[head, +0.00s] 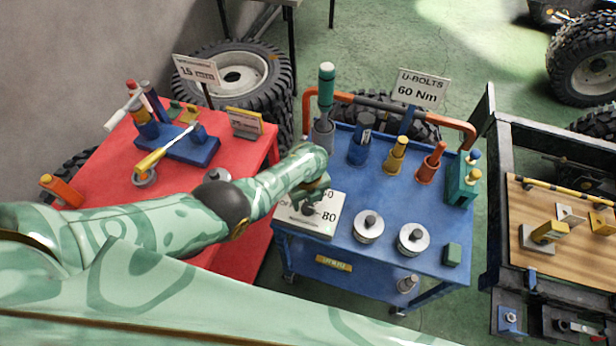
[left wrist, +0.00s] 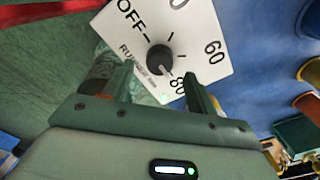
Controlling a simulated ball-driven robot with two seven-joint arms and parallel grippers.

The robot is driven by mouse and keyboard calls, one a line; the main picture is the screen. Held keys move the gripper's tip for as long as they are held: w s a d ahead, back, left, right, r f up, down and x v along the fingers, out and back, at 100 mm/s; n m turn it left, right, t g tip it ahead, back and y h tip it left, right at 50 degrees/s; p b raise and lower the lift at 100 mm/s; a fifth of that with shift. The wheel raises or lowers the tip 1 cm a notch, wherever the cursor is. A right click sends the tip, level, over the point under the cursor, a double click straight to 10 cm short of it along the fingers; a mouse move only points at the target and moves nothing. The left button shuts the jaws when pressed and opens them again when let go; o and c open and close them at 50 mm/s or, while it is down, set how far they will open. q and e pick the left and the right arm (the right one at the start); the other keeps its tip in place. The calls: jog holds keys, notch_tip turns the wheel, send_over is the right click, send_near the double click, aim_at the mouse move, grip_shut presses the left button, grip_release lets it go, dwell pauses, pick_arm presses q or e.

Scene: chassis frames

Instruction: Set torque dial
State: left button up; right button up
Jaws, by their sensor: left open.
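The white torque dial panel (head: 322,226) sits at the near left corner of the blue cart. In the left wrist view the panel (left wrist: 195,45) shows OFF, 60 and 80 marks around a dark round knob (left wrist: 160,59). A pale line on the knob points toward 80. My left gripper (head: 309,200) is over the panel and hides part of it and the knob. In the left wrist view its open fingers (left wrist: 158,72) are either side of the knob; I cannot tell whether they touch it. A sign (head: 422,88) behind the cart reads U-BOLTS 60 Nm. My right gripper is not in view.
The blue cart (head: 345,262) also carries two metal discs (head: 369,226) with knobs, right of the panel, and tool cups at the back. An orange rail (head: 385,103) runs behind. A red table (head: 105,170) stands left, a wooden-topped bench (head: 560,262) right.

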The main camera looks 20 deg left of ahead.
aim_at(308, 207)
pick_arm(q)
notch_tip(308, 207, up, 13)
jog(key=p, duration=0.7)
jog(key=shift+s, duration=0.1)
